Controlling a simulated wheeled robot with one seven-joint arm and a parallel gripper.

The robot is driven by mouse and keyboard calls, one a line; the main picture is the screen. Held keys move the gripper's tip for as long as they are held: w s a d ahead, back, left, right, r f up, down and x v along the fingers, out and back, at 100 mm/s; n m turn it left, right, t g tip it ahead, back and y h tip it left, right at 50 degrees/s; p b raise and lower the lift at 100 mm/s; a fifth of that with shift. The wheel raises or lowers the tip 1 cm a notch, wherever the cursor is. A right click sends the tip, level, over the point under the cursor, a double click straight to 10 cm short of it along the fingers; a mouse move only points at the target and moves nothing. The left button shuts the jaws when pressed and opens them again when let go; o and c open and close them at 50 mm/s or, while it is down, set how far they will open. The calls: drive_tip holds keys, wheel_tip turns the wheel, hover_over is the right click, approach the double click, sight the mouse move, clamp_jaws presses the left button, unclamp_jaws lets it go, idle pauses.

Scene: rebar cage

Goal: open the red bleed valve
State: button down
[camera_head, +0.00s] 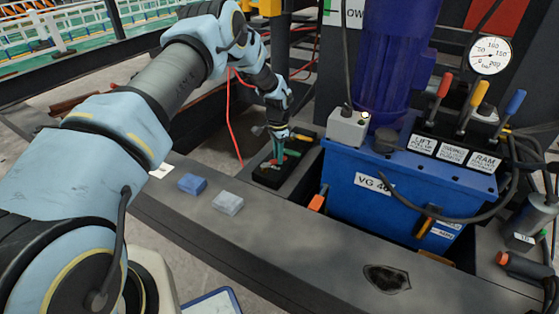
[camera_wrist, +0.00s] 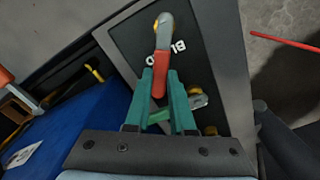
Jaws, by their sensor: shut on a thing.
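The red bleed valve's handle (camera_wrist: 168,68) shows in the wrist view, running from a metal end with a brass-coloured pivot down between my fingers. It sits on a black panel (camera_wrist: 130,38) with partly covered white lettering starting "BL". My gripper (camera_wrist: 166,78) has green fingers shut on the lower end of the red handle. A second valve with a green handle (camera_wrist: 160,115) lies behind the fingers, its metal end to the right. In the head view my gripper (camera_head: 278,148) reaches down to the panel, and the red handle is mostly hidden there.
A blue tank (camera_head: 345,200) marked VG 46 stands right of the panel, with red, yellow and blue levers (camera_head: 462,110) and a pressure gauge (camera_head: 490,56). A blue block (camera_head: 192,184) and a grey block (camera_head: 228,203) lie on the dark beam (camera_head: 300,250). Cables hang nearby.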

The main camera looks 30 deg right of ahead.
drive_tip(key=w+n, duration=0.1)
drive_tip(key=n, duration=0.2)
drive_tip(key=shift+w+a+n+b, duration=0.15)
drive_tip(key=shift+w+n+b, duration=0.15)
drive_tip(key=shift+w+b, duration=0.1)
drive_tip(key=shift+w+a+n, duration=0.15)
drive_tip(key=shift+w+n, duration=0.15)
drive_tip(key=shift+n, duration=0.45)
drive_tip(key=shift+w+a+n, duration=0.15)
drive_tip(key=shift+w+n, duration=0.15)
drive_tip(key=shift+n, duration=0.45)
drive_tip(key=c, duration=0.8)
unclamp_jaws()
drive_tip(key=shift+o, duration=0.2)
wheel_tip(320, 180, up, 11)
drive_tip(key=p, duration=0.1)
drive_tip(key=shift+f, duration=0.1)
